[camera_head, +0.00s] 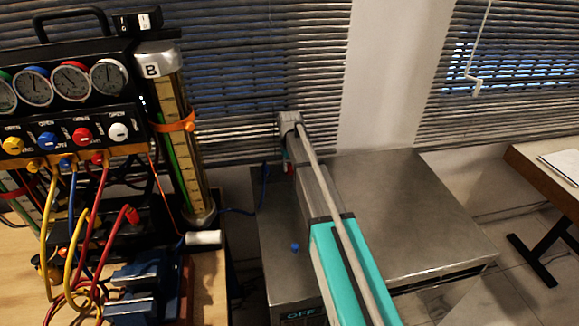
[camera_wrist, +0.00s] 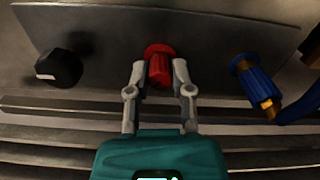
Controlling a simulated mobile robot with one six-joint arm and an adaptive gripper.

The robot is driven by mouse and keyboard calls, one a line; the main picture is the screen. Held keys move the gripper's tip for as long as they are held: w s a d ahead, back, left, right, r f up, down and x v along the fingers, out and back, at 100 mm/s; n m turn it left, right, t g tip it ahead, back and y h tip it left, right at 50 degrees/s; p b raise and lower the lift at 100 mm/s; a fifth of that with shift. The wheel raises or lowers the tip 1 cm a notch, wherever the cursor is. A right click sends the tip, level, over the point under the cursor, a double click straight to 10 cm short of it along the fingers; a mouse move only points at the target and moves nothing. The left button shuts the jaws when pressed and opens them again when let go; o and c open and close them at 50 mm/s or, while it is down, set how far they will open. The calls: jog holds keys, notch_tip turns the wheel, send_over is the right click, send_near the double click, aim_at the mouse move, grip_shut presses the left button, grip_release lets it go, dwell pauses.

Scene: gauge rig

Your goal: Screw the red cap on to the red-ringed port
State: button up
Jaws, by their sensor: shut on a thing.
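The red cap (camera_wrist: 160,72) is between the two fingers of my gripper (camera_wrist: 158,75) in the wrist view, and the fingers are shut on its sides. A wider red disc (camera_wrist: 158,50) shows just beyond the cap, against the grey metal surface. I cannot tell whether it is the cap's own flange or the ring of the red-ringed port. Any port opening or thread is hidden behind the cap. In the head view my arm covers most of the gripper, and a small spot of red (camera_head: 288,167) shows below the arm's far end.
A black knob-like fitting (camera_wrist: 59,68) stands left of the gripper, and a blue fitting with a brass end (camera_wrist: 257,85) stands right. The head view shows a metal bench (camera_head: 420,225), a small blue piece (camera_head: 295,247) on it, and a gauge panel (camera_head: 70,110) with hoses at left.

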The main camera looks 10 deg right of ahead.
jog(key=shift+m, duration=2.3)
jog(key=shift+m, duration=0.3)
jog(key=shift+m, duration=1.1)
jog(key=o, duration=0.6)
jog(key=shift+o, duration=0.4)
jog(key=o, duration=0.5)
